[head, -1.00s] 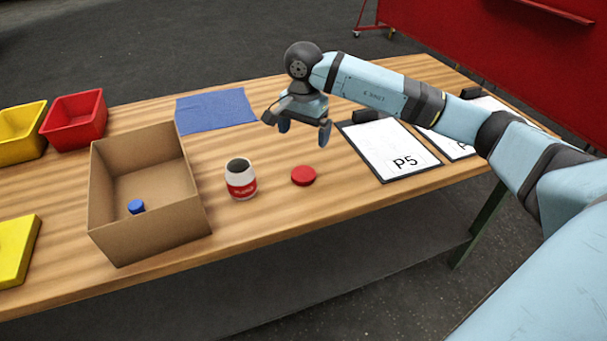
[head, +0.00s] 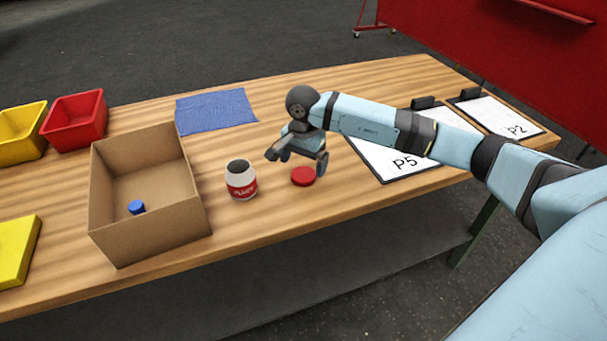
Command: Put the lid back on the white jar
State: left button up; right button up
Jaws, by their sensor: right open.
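The white jar (head: 241,181) with a red label stands upright and open on the wooden table. Its dark mouth faces up. The red lid (head: 303,176) lies flat on the table to the right of the jar, apart from it. My right gripper (head: 302,166) is open and low over the lid, with one finger just at the lid's right side. The other finger is farther left, above the table between jar and lid. I cannot tell whether a finger touches the lid. My left gripper does not show.
A cardboard box (head: 105,205) with a blue cap (head: 136,207) inside stands left of the jar. A blue cloth (head: 215,110) lies behind. Clipboards (head: 392,150) lie to the right. Red (head: 75,119) and yellow (head: 22,130) bins stand at the far left. The table's front edge is close.

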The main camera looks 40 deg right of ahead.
aim_at(303, 175)
notch_tip(303, 175, down, 4)
dwell(0.4)
jog(key=c, duration=1)
